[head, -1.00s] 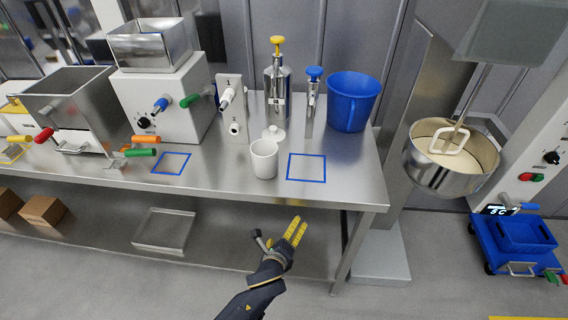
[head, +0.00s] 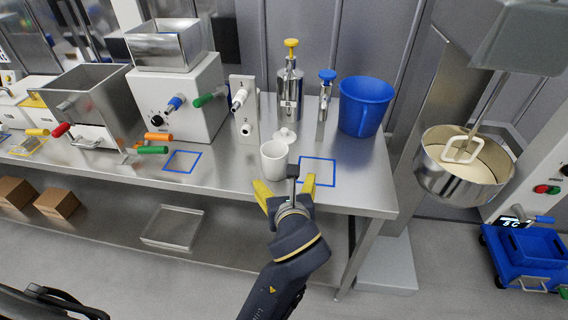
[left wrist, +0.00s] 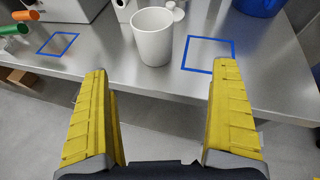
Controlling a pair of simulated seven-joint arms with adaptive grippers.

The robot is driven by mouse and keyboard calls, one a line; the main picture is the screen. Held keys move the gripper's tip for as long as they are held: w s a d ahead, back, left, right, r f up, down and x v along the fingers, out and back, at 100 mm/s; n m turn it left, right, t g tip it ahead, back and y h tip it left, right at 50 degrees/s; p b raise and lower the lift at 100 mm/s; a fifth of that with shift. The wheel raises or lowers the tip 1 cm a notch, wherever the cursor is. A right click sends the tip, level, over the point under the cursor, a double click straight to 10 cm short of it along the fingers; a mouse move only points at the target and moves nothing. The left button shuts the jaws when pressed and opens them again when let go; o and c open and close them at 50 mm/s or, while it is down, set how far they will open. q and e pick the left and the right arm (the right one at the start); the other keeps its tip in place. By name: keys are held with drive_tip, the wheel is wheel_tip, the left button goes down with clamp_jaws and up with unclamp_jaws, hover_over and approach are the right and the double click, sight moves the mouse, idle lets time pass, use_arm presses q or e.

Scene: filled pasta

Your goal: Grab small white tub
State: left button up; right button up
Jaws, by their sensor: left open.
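The small white tub (head: 274,162) stands upright and open on the steel table, near its front edge. It also shows in the left wrist view (left wrist: 153,40), ahead of the fingertips and between them. My left gripper (head: 285,182) is open and empty, with yellow fingers spread, just in front of the tub at the table edge. In the left wrist view the left gripper (left wrist: 161,68) has one finger on each side, apart from the tub. My right gripper is not in view.
A small white lid (head: 286,137) lies behind the tub. A blue square outline (head: 318,187) is marked to its right, another (head: 182,172) to its left. A blue jug (head: 364,106), pump dispensers (head: 290,92) and a white machine (head: 180,105) stand farther back.

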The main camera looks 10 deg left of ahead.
sight(276, 165)
use_arm(q)
drive_tip(key=x, duration=1.2)
drive_tip(key=shift+s+a, duration=0.15)
drive_tip(key=shift+a, duration=0.05)
drive_tip(key=shift+a+x, duration=0.2)
drive_tip(key=shift+x, duration=0.7)
drive_tip(key=shift+a+x, duration=0.2)
drive_tip(key=shift+x, duration=0.75)
drive_tip(key=shift+w+a+f, duration=0.25)
drive_tip(key=shift+w+f, duration=0.05)
drive_tip(key=shift+w, duration=0.3)
drive_tip(key=c, duration=1.1)
